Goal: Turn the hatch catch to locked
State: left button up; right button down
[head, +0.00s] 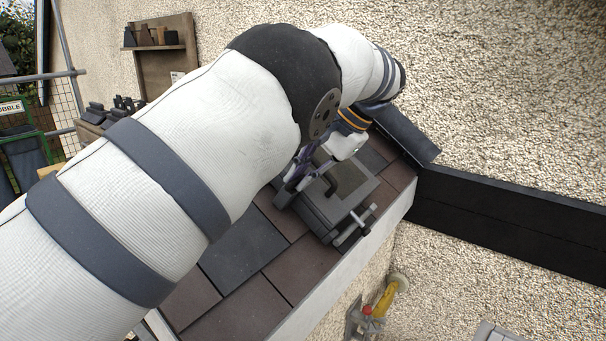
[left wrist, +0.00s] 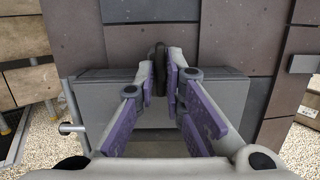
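My left gripper (head: 291,184), with purple pads, is over the hatch's left side, partly hidden by my arm. In the left wrist view, its fingertips (left wrist: 160,80) stand close on both sides of a dark upright lever (left wrist: 160,58), which looks like the catch; its lower end is hidden between the pads. The fingers look closed on it. My right gripper is not in view.
Brown and slate-grey tiles (head: 243,247) surround the hatch. A black beam (head: 505,222) runs along the wall on the right. A yellow-handled tool (head: 386,297) is below the roof edge. A wooden rack (head: 164,55) stands at the back left.

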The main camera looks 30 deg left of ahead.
pick_arm(q)
jog(key=shift+o, duration=1.1)
